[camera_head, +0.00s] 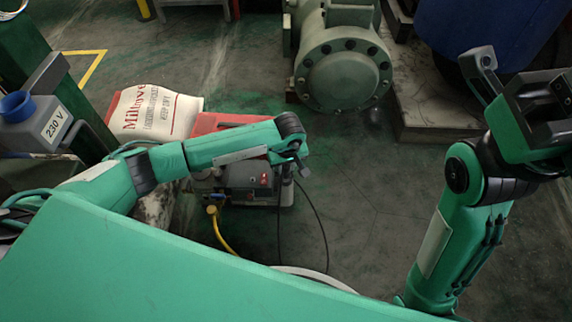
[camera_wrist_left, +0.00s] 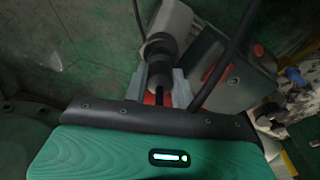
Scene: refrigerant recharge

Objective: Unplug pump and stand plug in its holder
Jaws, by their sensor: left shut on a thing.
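My left gripper (camera_head: 297,156) reaches in from the left over the floor, in front of the pump. In the left wrist view its pale fingers (camera_wrist_left: 163,88) are closed around a dark grey round plug (camera_wrist_left: 160,52) with a black cable. A small grey end of the plug (camera_head: 304,171) shows below the fingers in the head view. The pump (camera_head: 245,183), a low red and grey unit with a red switch, stands on the floor behind my left arm. I cannot make out a plug holder. My right gripper (camera_head: 515,85) is raised at the upper right; its opening is unclear.
A white printed bag (camera_head: 155,112) lies behind my left arm. A large green flanged machine (camera_head: 343,72) stands at the back, and a blue drum (camera_head: 490,28) at the back right. Black cables and a yellow hose (camera_head: 220,235) trail on the floor. The centre-right floor is clear.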

